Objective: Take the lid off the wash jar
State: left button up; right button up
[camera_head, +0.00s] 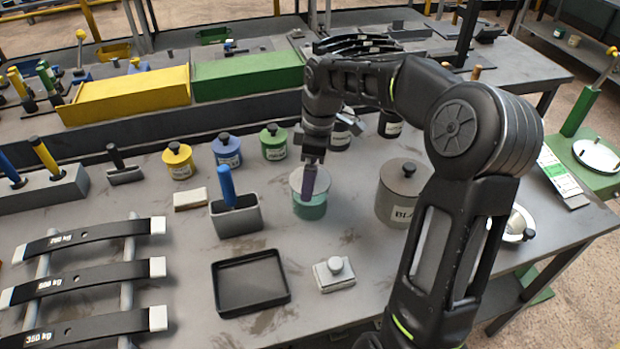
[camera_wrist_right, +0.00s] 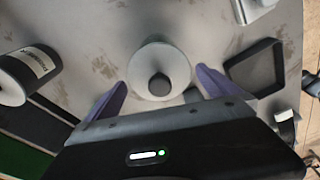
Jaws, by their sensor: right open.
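The wash jar (camera_head: 310,210) is a teal pot with a round grey lid (camera_head: 297,179) on it, standing mid-table in the head view. My right gripper (camera_head: 311,188) points down over it, and its purple finger hides part of the lid and its knob. In the right wrist view the lid (camera_wrist_right: 140,68) shows from above with a dark knob (camera_wrist_right: 158,84) at its middle. The open purple fingers of the right gripper (camera_wrist_right: 160,80) stand on either side of the knob. I cannot tell whether they touch the lid. My left gripper is out of view.
A larger grey lidded jar (camera_head: 398,195) stands right of the wash jar. A grey holder with a blue handle (camera_head: 236,216) stands left. A black tray (camera_head: 250,282) and a small knobbed block (camera_head: 334,273) lie in front. Yellow (camera_head: 178,161), blue (camera_head: 227,151) and green (camera_head: 273,142) jars stand behind.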

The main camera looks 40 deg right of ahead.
jog(key=shift+c, duration=0.2)
jog(key=c, duration=1.2)
jog(key=shift+o, duration=0.2)
jog(key=shift+r, duration=0.15)
notch_tip(320, 180, up, 10)
jog(key=shift+f+b, duration=0.1)
jog(key=shift+b, duration=0.2)
